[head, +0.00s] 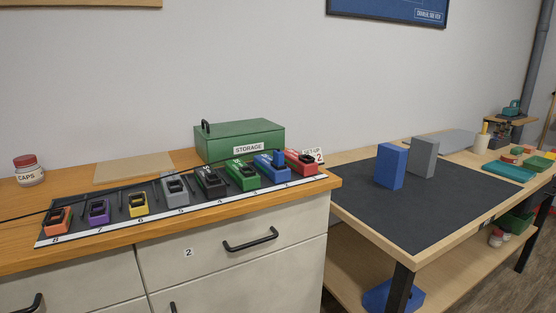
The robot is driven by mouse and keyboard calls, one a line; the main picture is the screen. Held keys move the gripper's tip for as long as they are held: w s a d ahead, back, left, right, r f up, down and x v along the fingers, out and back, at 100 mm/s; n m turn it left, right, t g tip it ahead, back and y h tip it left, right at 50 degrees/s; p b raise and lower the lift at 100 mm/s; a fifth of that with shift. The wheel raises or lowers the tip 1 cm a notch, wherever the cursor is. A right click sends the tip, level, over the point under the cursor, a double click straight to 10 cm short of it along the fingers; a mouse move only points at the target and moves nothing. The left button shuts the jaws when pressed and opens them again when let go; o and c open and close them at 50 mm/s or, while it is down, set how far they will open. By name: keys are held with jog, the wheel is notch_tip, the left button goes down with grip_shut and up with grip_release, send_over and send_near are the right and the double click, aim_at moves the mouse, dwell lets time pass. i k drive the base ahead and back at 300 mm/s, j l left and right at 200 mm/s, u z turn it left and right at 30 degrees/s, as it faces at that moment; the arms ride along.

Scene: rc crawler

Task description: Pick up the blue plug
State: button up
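A row of coloured holders stands on a dark numbered strip (125,212) on the wooden counter. The blue holder (268,171) is near the right end, between a green one (241,176) and a red one (301,163). A small blue upright piece (278,158) rises from its back right part and looks like the blue plug. Whether it is seated in the holder is too small to tell. My gripper is not in view.
A green STORAGE box (225,135) stands behind the row. A thin dark line crosses the row's left part. On the right table's dark mat (400,215), a blue block (390,167) and a grey block (423,156) stand upright. The mat's front is clear.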

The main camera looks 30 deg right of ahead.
aim_at(279, 156)
jog(key=z, duration=1.35)
jog(key=j+z, duration=0.3)
jog(key=z, duration=0.15)
jog(key=i+j+z, duration=0.1)
jog(key=j+z, duration=0.35)
jog(key=i+j, duration=0.15)
jog(key=j, duration=0.25)
jog(key=i+j, duration=0.2)
jog(key=j, duration=0.15)
jog(key=i, duration=0.1)
